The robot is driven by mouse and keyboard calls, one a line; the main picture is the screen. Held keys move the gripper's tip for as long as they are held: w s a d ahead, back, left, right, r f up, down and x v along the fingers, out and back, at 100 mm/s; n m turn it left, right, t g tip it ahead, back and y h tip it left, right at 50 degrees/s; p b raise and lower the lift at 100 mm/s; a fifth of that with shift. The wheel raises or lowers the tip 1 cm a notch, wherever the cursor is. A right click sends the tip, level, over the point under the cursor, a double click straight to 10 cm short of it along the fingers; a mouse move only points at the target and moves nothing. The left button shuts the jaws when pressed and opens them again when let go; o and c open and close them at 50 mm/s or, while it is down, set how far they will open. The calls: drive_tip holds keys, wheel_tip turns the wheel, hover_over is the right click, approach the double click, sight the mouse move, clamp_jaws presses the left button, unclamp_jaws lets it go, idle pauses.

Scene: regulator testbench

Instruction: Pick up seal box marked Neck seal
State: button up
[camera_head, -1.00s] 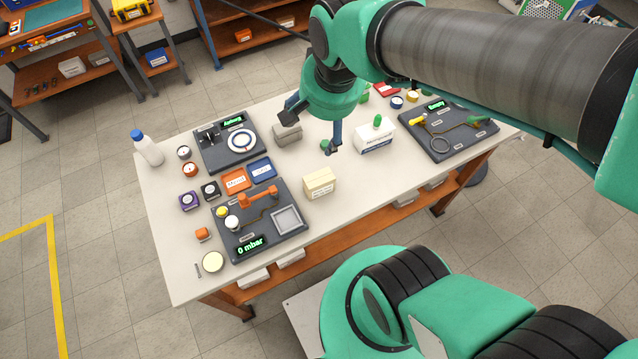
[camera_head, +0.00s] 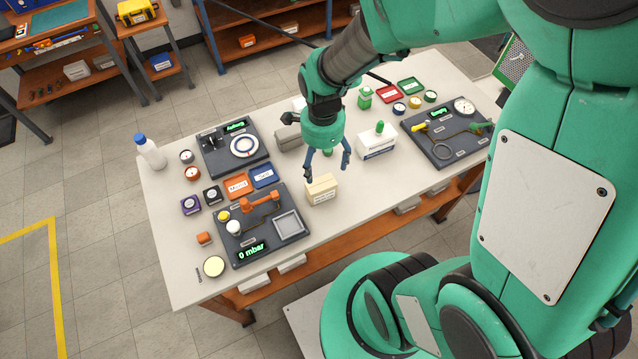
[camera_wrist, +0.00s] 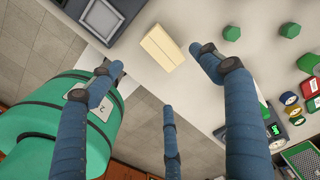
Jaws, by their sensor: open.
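A small beige box (camera_head: 321,189) with a printed label, too small to read, stands near the front edge of the white table. It seems to be the seal box, but I cannot confirm its marking. My gripper (camera_head: 328,166) points down with fingers spread, empty, above and just behind the beige box. In the wrist view the beige box (camera_wrist: 163,47) lies between the spread fingers towards the top, apart from them. A white box (camera_head: 376,146) with a green-topped piece stands to the right, and a grey box (camera_head: 289,139) stands behind left.
The front-left test board (camera_head: 290,224) reads 0 mbar and lies close left of the beige box. Orange and blue trays (camera_head: 238,186) lie behind it. A gauge board (camera_head: 440,150) is at right. Bare tabletop (camera_head: 345,205) lies right of the box.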

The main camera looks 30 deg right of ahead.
sight(322, 186)
drive_tip(key=shift+f+b, duration=0.7)
drive_tip(key=shift+f, duration=3.65)
drive_tip(key=shift+s+f+b, duration=0.15)
drive_tip(key=shift+f+b, duration=0.45)
drive_tip(key=shift+f, duration=2)
drive_tip(key=c, duration=1.7)
